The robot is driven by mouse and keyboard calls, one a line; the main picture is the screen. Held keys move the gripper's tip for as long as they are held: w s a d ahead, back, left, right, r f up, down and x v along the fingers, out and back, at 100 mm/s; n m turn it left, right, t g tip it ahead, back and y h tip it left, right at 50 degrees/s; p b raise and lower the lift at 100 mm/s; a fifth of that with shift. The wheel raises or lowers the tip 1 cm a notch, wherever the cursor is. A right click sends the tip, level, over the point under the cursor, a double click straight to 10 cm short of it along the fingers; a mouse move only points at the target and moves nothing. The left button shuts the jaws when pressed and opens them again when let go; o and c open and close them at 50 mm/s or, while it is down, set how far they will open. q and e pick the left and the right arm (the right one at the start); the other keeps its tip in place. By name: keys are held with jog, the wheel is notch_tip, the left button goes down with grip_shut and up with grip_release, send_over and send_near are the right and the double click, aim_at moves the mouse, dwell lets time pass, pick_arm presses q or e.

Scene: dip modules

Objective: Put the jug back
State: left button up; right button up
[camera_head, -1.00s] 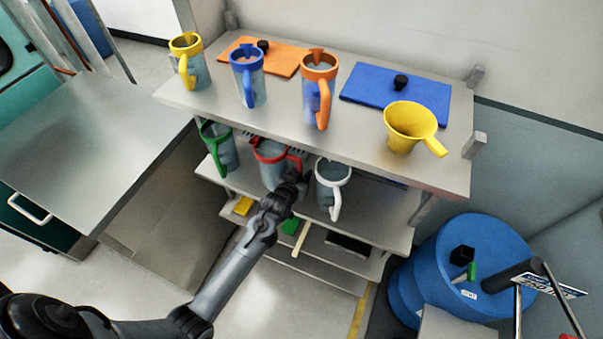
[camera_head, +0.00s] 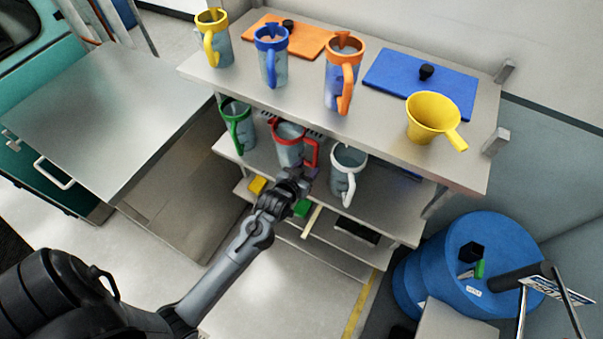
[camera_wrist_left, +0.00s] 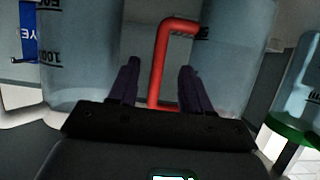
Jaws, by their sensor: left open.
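The red-rimmed clear jug (camera_head: 289,148) stands upright on the middle shelf, between the green-rimmed jug (camera_head: 238,127) and the white-rimmed jug (camera_head: 348,165). Its red handle (camera_head: 312,153) faces out to the front right. My left gripper (camera_head: 303,172) is at the shelf front, just below and in front of that handle. In the left wrist view, the gripper (camera_wrist_left: 157,85) is open, with the red handle (camera_wrist_left: 157,70) showing between its two dark fingers; contact is not clear. The red jug's body (camera_wrist_left: 238,60) is right of the fingers there. My right gripper is out of view.
The top shelf (camera_head: 375,128) carries yellow, blue and orange-rimmed jugs, a yellow funnel jug (camera_head: 432,115), and orange and blue (camera_head: 420,82) boards. A blue drum (camera_head: 470,265) stands right. A steel table (camera_head: 100,115) is left. Lower shelves hold small items.

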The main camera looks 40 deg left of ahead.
pick_arm(q)
jog(key=s+d+m+g+h, duration=0.1)
jog(key=s+d+g, duration=0.2)
jog(key=s, duration=0.5)
jog(key=s+d+r+m+g+h, duration=0.1)
jog(key=s+d+m+g, duration=0.1)
jog(key=s, duration=0.7)
jog(key=s+d+r+m+g+h, duration=0.1)
jog(key=s+d+g, duration=0.3)
jog(key=s, duration=0.5)
jog(key=shift+d, duration=0.5)
notch_tip(320, 180, up, 18)
jog(key=p, duration=1.8)
jog(key=shift+r, duration=0.2)
jog(key=shift+f, duration=0.1)
jog(key=shift+c, duration=0.6)
